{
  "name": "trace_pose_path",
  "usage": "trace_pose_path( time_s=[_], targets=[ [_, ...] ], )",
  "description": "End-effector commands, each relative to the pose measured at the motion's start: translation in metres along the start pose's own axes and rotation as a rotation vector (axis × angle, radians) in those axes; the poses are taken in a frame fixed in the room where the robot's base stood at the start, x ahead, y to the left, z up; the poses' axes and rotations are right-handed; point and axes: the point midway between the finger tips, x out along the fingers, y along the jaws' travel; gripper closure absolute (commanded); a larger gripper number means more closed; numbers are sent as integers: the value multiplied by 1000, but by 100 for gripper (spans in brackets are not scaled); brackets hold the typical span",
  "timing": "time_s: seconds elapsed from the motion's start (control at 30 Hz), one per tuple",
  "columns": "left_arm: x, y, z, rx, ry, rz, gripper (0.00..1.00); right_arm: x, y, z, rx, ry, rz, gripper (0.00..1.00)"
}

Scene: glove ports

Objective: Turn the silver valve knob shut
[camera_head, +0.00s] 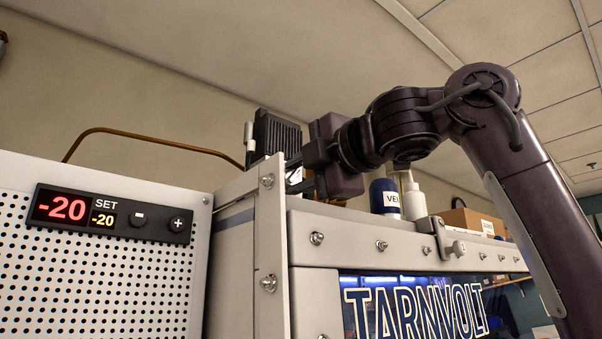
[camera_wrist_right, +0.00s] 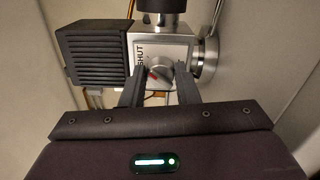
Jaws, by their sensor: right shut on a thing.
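The silver valve knob (camera_wrist_right: 160,76) shows in the right wrist view on the face of a silver valve block (camera_wrist_right: 176,48). It has a red mark on its left part, and the word SHUT is printed on the block to its left. My right gripper (camera_wrist_right: 159,80) is shut on the knob, one finger on each side. In the head view my right gripper (camera_head: 308,182) reaches left behind the top of the white cabinet, and the knob is hidden there. My left gripper is in neither view.
A black finned box (camera_head: 276,135) adjoins the valve and also shows in the wrist view (camera_wrist_right: 92,55). The cabinet (camera_head: 400,238) reads TARNVOLT. A blue-labelled bottle (camera_head: 384,197), a white bottle (camera_head: 414,202) and a cardboard box (camera_head: 470,221) stand on top. A display panel (camera_head: 110,213) reads -20.

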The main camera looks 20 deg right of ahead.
Motion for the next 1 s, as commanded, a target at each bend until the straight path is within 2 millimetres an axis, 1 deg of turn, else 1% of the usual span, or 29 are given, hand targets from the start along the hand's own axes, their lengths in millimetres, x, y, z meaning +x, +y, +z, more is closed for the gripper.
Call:
trace_pose_path(
  time_s=[0.1, 0.3, 0.83, 0.87, 1.0],
  targets=[
    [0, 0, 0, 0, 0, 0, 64, 1, -1, 0, 57, 1, -1, 95],
    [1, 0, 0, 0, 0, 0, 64, 1, -1, 0, 118, 0, -1, 95],
    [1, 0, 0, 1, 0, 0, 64, 0, -1, 0, 142, 0, -1, 95],
    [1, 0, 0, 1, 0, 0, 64, 0, -1, 0, 142, 0, -1, 71],
    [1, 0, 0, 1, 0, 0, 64, 0, -1, 0, 141, 0, 0, 52]
  ],
)
